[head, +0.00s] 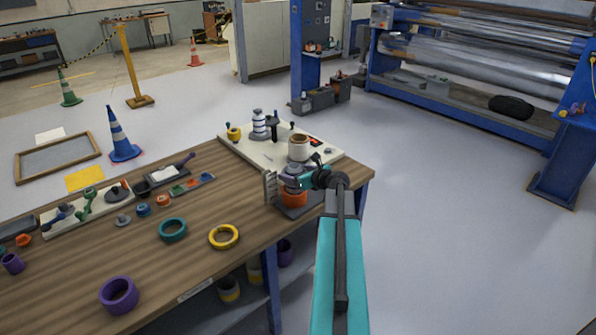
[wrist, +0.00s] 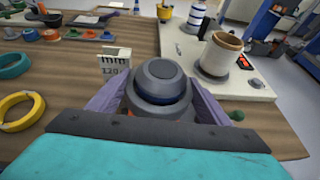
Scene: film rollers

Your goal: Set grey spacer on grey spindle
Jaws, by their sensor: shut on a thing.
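My gripper (wrist: 160,92) is shut on a round grey spacer (wrist: 160,80) with a dark blue band below its top. The fingers press it from both sides, and its top faces the wrist camera. In the head view my gripper (head: 303,182) is at the right part of the bench, above an orange round piece (head: 294,199) on a dark plate. Whether the spacer touches the orange piece cannot be told. I cannot single out the grey spindle with certainty; it may be hidden under the held part.
A small sign card (wrist: 114,70) stands close left of my gripper. A pale board (head: 262,152) behind carries a cream roller (head: 299,147) and a white-and-blue striped stack (head: 259,122). Yellow (head: 224,237) and teal (head: 173,229) rings lie on the wooden bench (head: 200,260).

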